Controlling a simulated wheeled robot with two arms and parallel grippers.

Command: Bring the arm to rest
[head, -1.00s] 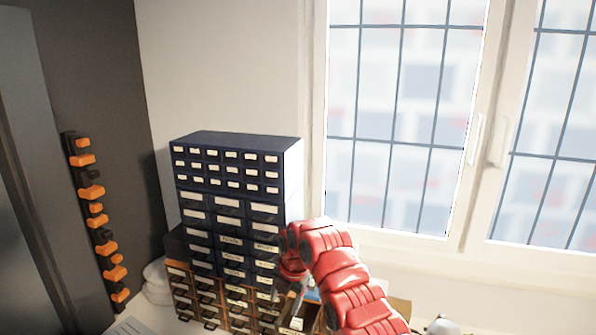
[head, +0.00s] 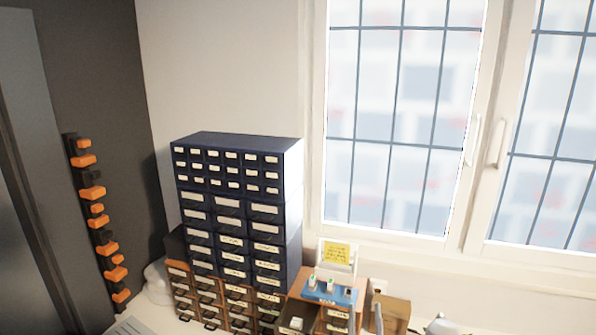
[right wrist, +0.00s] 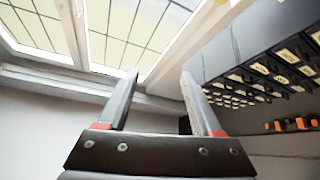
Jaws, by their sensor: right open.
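My right gripper (right wrist: 160,78) shows in the right wrist view. Its two grey fingers stand well apart with nothing between them. In the head view the red arm is out of sight; a thin grey upright piece at the bottom edge may be part of the gripper, but I cannot tell. The left gripper is in neither view.
A dark blue drawer cabinet (head: 225,215) stands on small brown drawers (head: 208,300); it also shows in the right wrist view (right wrist: 265,62). One low drawer (head: 292,322) is pulled out. A blue tray (head: 328,291) and an open carton (head: 392,305) are to the right, below the window (head: 400,120).

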